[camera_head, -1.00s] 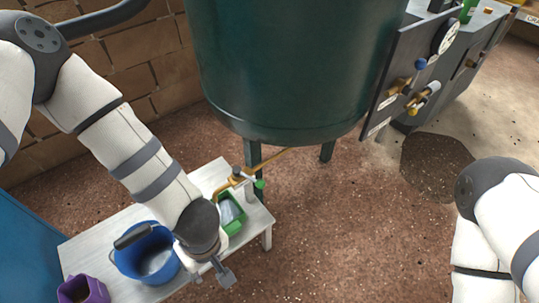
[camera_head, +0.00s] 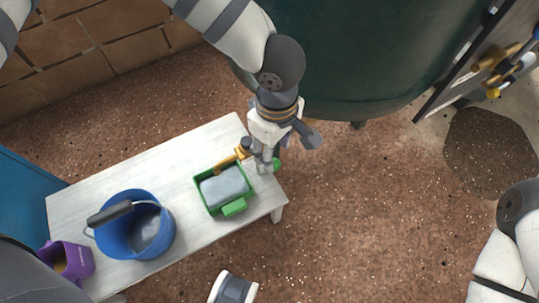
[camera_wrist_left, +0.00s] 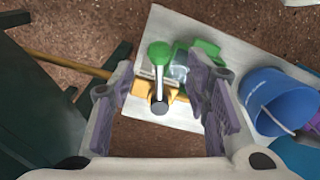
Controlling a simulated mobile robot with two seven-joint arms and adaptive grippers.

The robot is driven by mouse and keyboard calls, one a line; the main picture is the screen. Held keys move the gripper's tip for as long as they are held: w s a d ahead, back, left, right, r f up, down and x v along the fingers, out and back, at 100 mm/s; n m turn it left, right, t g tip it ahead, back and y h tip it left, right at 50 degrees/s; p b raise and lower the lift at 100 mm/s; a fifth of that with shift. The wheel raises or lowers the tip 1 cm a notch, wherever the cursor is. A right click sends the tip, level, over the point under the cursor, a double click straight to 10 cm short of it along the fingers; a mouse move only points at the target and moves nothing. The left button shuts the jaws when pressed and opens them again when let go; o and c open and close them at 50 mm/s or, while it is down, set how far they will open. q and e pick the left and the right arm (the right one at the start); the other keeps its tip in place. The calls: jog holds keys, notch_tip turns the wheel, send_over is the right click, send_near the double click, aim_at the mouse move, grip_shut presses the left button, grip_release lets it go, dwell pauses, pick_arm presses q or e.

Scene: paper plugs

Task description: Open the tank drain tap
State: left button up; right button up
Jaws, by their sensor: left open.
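The drain tap (camera_head: 243,150) is a brass fitting on a brass pipe beside the green tank (camera_head: 360,60). It also shows in the left wrist view (camera_wrist_left: 172,92), with a grey stem end and a lever ending in a green knob (camera_wrist_left: 159,54). My left gripper (camera_head: 266,155) is over the tap and partly hides it in the head view. In the left wrist view the gripper (camera_wrist_left: 160,78) is open, one finger on each side of the tap and lever, with gaps visible. My right gripper is out of view; only part of my right arm shows.
A white bench (camera_head: 110,191) carries a green tray (camera_head: 212,208) holding a grey-blue block, a blue bucket (camera_head: 118,236) and a purple container (camera_head: 78,262). A valve panel (camera_head: 462,65) stands at right. A dark patch (camera_head: 490,150) marks the floor. The floor in front is open.

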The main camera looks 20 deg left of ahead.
pick_arm(q)
jog(key=shift+f+b, duration=0.7)
jog(key=shift+f, duration=0.2)
jog(key=shift+r, duration=0.1)
jog(key=shift+f+b, duration=0.4)
jog(key=shift+f, duration=1.65)
jog(key=c, duration=0.8)
